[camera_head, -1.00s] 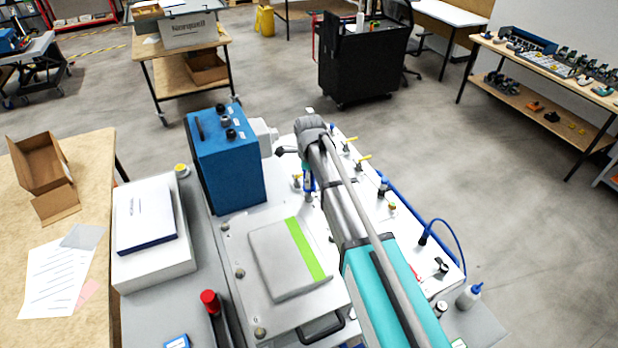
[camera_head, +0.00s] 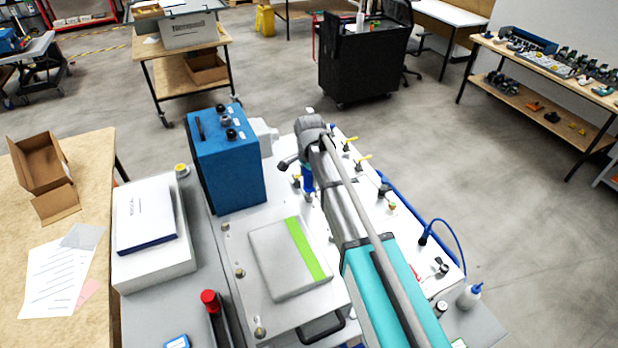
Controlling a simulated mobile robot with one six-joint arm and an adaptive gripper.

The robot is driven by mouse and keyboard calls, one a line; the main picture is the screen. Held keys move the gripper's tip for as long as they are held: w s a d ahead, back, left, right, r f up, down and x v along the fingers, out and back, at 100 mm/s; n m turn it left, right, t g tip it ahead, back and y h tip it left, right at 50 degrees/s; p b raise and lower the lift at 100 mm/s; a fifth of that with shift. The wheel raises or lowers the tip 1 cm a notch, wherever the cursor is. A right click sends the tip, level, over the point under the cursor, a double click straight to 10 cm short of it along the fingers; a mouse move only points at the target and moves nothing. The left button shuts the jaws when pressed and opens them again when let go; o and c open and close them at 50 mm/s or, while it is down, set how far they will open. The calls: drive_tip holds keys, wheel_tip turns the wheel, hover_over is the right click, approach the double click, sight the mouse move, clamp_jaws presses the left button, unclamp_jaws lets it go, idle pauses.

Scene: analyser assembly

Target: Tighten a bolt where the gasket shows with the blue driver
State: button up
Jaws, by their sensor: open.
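My arm reaches away from the camera across the white analyser deck (camera_head: 355,285). Its wrist (camera_head: 311,130) bends down at the far side, and the arm hides my gripper's fingers. A small upright blue piece (camera_head: 307,180) shows just under the wrist, possibly the blue driver; I cannot tell whether anything touches it. A grey cover with a green strip (camera_head: 284,262) lies on a plate. Bolt heads show along the plate's left side: far (camera_head: 224,226), middle (camera_head: 239,272) and near (camera_head: 260,332). I cannot make out a gasket at any of them.
A blue box with black knobs (camera_head: 228,165) stands left of the wrist. Yellow-handled valves (camera_head: 357,162) and a blue hose (camera_head: 447,232) are on the right. A red-topped item (camera_head: 209,299) stands at the near left, and a squeeze bottle (camera_head: 469,295) at right.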

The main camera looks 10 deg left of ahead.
drive_tip(key=n, duration=0.3)
drive_tip(key=shift+n, duration=2.3)
clamp_jaws()
drive_tip(key=shift+m, duration=0.3)
